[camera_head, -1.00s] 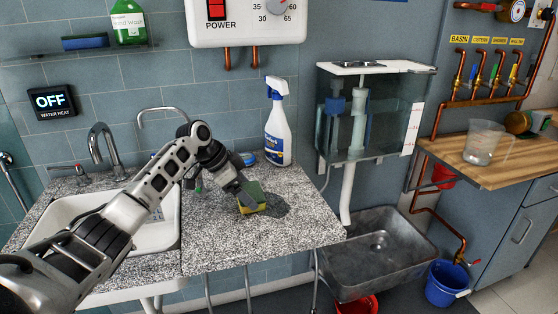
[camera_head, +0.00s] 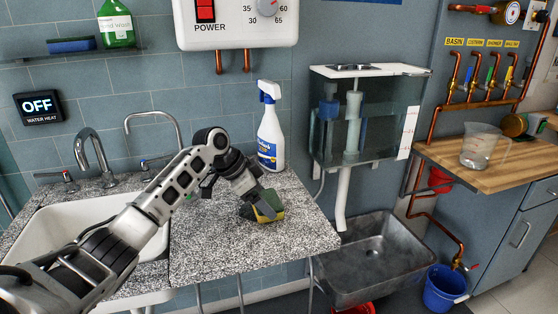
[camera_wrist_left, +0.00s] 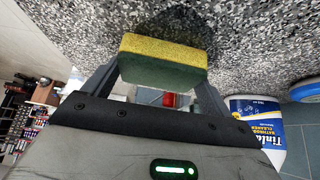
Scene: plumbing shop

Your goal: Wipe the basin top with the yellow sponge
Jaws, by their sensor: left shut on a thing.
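The yellow sponge (camera_head: 270,203) has a dark green layer and sits on the speckled grey basin top (camera_head: 220,250), right of the white basin (camera_head: 75,225). My left gripper (camera_head: 261,208) is shut on it. In the left wrist view the sponge (camera_wrist_left: 163,62) spans between the two fingers, its yellow side towards the speckled surface (camera_wrist_left: 250,35). It looks to be touching the top or very close to it. A small darker area shows beside the sponge in the head view, partly hidden by the gripper. My right gripper is not in view.
A spray bottle (camera_head: 270,135) stands behind the sponge, near the wall. Taps (camera_head: 92,155) rise behind the basin. A glass cistern (camera_head: 365,115) and grey metal sink (camera_head: 375,255) lie to the right. The front of the basin top is clear.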

